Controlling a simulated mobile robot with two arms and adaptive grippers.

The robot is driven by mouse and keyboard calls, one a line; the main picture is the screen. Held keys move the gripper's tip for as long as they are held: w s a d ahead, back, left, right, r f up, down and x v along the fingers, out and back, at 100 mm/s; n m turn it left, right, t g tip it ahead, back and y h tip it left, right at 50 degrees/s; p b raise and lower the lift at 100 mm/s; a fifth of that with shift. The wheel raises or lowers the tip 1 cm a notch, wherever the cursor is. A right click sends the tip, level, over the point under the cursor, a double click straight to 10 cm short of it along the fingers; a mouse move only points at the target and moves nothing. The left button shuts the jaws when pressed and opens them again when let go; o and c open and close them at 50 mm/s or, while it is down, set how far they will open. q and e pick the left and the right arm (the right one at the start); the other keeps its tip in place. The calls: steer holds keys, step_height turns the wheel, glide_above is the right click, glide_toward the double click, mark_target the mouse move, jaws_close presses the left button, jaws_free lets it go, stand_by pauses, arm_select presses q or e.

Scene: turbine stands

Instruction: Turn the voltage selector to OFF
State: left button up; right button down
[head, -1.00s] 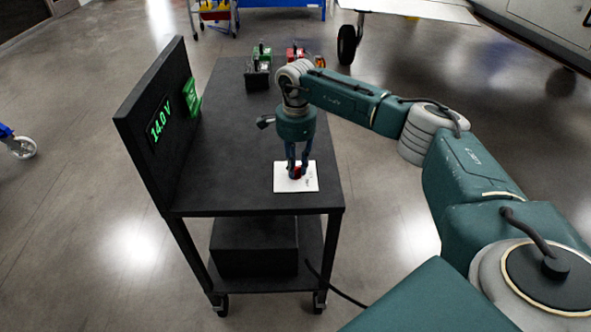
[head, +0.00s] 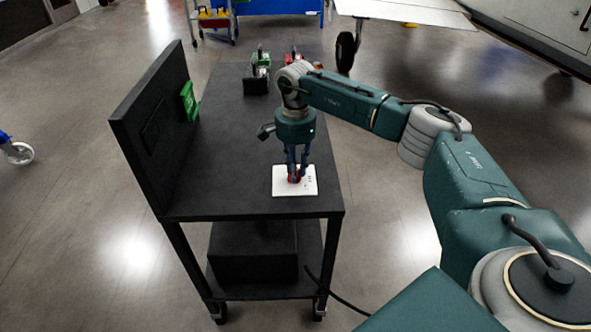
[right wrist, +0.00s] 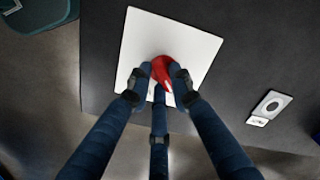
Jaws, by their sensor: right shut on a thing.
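The voltage selector is a red knob (right wrist: 163,72) on a white plate (head: 309,186) near the front right of the black cart's top. The plate (right wrist: 198,50) also shows in the right wrist view, where its markings cannot be read. My right gripper (head: 296,176) points down and is shut on the red knob; its dark blue fingers (right wrist: 160,82) hide part of it. The display (head: 159,124) on the upright black panel at the left is dark, with no digits lit. My left gripper is not in view.
The cart top (head: 229,160) is mostly clear. A green box (head: 189,101) sits by the panel. Green (head: 261,62) and red (head: 292,57) items stand at the cart's back. A small light plate with a round part (right wrist: 270,107) lies right in the wrist view.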

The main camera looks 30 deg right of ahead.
steer(key=c, duration=1.5)
jaws_free()
steer(key=shift+c, duration=0.2)
steer(key=shift+r, duration=0.1)
step_height(320, 180, up, 12)
